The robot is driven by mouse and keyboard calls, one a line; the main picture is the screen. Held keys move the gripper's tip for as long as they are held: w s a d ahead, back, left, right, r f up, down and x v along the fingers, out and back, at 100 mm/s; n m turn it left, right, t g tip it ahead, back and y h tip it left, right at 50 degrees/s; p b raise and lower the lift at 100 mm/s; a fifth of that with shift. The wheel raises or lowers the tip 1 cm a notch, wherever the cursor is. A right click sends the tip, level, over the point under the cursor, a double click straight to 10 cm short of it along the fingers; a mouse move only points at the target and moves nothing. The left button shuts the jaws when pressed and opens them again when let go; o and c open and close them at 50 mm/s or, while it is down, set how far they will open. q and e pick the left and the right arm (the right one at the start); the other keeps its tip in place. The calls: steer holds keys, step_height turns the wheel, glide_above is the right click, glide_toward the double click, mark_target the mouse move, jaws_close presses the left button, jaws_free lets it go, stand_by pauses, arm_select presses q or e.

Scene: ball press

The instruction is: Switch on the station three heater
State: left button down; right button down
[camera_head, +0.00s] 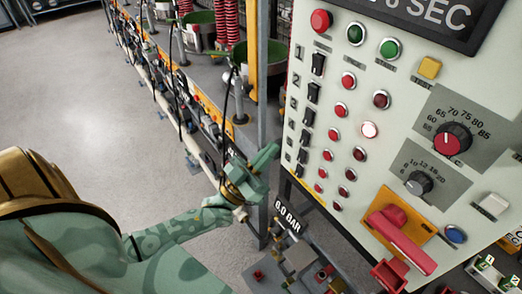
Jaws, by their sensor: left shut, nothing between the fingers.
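The pale control panel (400,110) fills the right side and carries a column of black rocker switches beside row numbers. The third switch down (309,117) is in the row marked 3. Its rocker position is too small to tell. My left gripper (272,152) is shut and empty, to the left of the panel's lower switches and apart from the third switch. Its fingers point up and right. Two columns of round red lamps stand right of the switches. My right gripper is not in view.
A red button (321,20), green buttons (389,48), two dials (453,138), a red handle (402,240) and a blue button (455,234) share the panel. A grey post (262,90) stands behind the gripper. Floor at left is clear.

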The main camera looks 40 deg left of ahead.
mark_target(306, 119)
arm_select(q)
steer(key=w, duration=0.2)
steer(key=w+d+r, duration=0.1)
steer(key=w, duration=0.1)
steer(key=w+d+r, duration=0.1)
steer(key=w, duration=0.1)
steer(key=shift+w+d+r, duration=0.1)
steer(key=shift+w+r, duration=0.1)
steer(key=shift+r, duration=0.05)
steer(key=shift+w+d, duration=0.2)
steer(key=shift+w, duration=0.25)
